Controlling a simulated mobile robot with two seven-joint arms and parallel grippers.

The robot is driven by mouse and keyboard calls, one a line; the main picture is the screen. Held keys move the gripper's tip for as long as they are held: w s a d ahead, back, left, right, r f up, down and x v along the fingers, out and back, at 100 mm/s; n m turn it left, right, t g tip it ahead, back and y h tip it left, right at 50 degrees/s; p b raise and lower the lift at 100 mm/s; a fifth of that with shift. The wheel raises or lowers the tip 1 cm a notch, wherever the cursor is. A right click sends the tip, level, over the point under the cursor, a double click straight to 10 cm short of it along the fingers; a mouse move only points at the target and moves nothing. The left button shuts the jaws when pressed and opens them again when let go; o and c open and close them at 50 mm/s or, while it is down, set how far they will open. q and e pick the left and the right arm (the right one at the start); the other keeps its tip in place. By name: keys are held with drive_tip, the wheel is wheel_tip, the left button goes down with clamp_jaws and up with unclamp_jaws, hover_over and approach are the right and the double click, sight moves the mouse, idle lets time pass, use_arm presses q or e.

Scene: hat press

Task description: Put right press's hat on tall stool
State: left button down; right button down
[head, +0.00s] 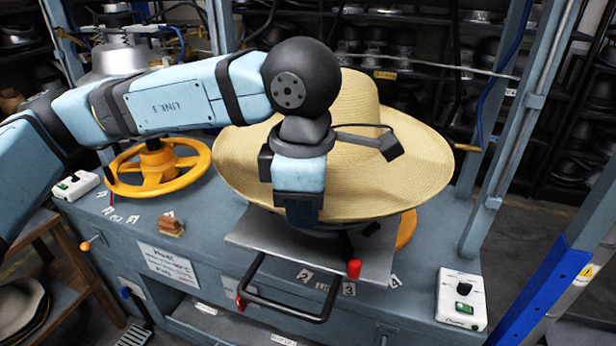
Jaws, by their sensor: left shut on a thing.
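A straw-coloured wide-brimmed hat (408,150) sits over the right press, its brim spread wide and slightly tilted. My left arm reaches across from the left, in front of the crown. My left gripper (301,212) points down at the hat's front brim and is shut on the hat; its fingertips are largely hidden. The right press's metal plate (375,262) shows below the brim, with a black front handle (285,312). A wooden stool-like frame (62,238) is partly in view at the left edge; I cannot tell whether it is the tall stool. My right gripper is not in view.
A yellow handwheel (160,180) stands left of the hat on the blue-grey bench (225,215). White switch boxes sit at the bench's right (461,299) and left (75,186). Blue-grey posts (520,120) rise at the right. Stacked hats (18,308) lie at lower left.

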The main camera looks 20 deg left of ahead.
use_arm(q)
drive_tip(key=shift+r+p, duration=0.7)
drive_tip(key=shift+r, duration=0.2)
wheel_tip(320, 180, up, 6)
drive_tip(key=p, duration=0.6)
drive_tip(key=shift+f, duration=0.1)
drive_tip(key=shift+s, duration=0.1)
drive_tip(key=shift+s+r, duration=0.85)
drive_tip(key=shift+r, duration=0.2)
